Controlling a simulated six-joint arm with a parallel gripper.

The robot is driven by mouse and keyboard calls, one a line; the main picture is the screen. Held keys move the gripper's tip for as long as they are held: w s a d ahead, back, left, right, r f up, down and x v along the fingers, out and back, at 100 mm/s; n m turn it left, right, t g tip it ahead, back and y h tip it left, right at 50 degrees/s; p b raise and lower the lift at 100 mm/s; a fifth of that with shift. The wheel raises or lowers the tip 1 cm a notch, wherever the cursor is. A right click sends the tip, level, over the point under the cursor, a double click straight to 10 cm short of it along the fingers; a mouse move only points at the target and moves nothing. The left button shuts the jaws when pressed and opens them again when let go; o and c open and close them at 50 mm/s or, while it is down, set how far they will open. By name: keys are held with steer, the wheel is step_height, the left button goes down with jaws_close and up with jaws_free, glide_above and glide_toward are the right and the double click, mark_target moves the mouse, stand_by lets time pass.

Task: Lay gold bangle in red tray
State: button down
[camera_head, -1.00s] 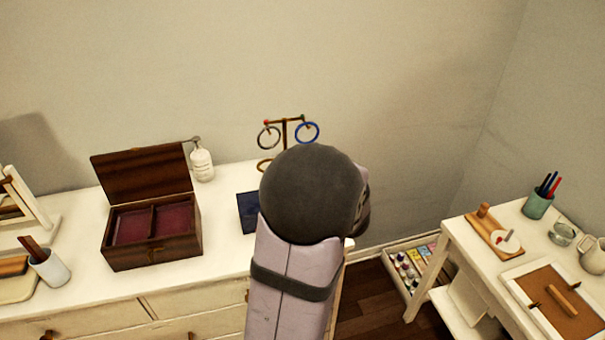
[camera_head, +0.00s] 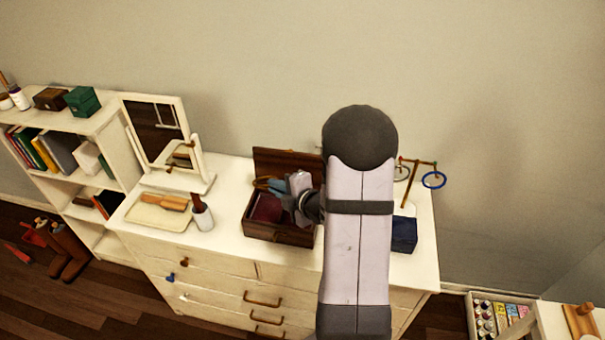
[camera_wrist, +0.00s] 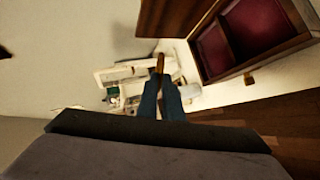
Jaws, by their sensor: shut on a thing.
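The red tray (camera_head: 267,208) is the red-lined inside of a dark wooden box with its lid open, on the white dresser; it also shows in the wrist view at upper right (camera_wrist: 252,25), split by a divider. My gripper (camera_head: 272,186), with blue fingers, is above the box in front of the lid. It is shut on the gold bangle (camera_head: 260,183), seen as a thin gold-brown curve at the fingertips. In the wrist view the bangle (camera_wrist: 160,63) shows edge-on between the fingertips, apart from the tray. My arm hides the box's right side.
A stand with a blue ring (camera_head: 433,180) and a dark ring stands right of my arm. A dark blue box (camera_head: 404,235) is at the dresser's front right. A mirror (camera_head: 160,135), a cup (camera_head: 202,215) and a shallow tray (camera_head: 157,212) are left.

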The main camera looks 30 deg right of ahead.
steer(key=s+d+f+m+g+h, duration=0.2)
steer(key=d+f+m+h, duration=0.1)
steer(key=d+f+m, duration=0.2)
steer(key=d+f, duration=0.1)
steer(key=d, duration=0.1)
steer(key=shift+d+h, duration=0.3)
steer(key=shift+d, duration=0.05)
steer(key=shift+f+g, duration=0.15)
steer(key=shift+g, duration=0.15)
steer(key=shift+f, duration=0.15)
steer(key=shift+f+b, duration=1.9)
steer(key=shift+f, duration=0.65)
steer(key=shift+f+b, duration=1.75)
steer(key=shift+b, duration=0.15)
steer(key=c, duration=1.8)
jaws_free()
steer(key=shift+c, duration=0.2)
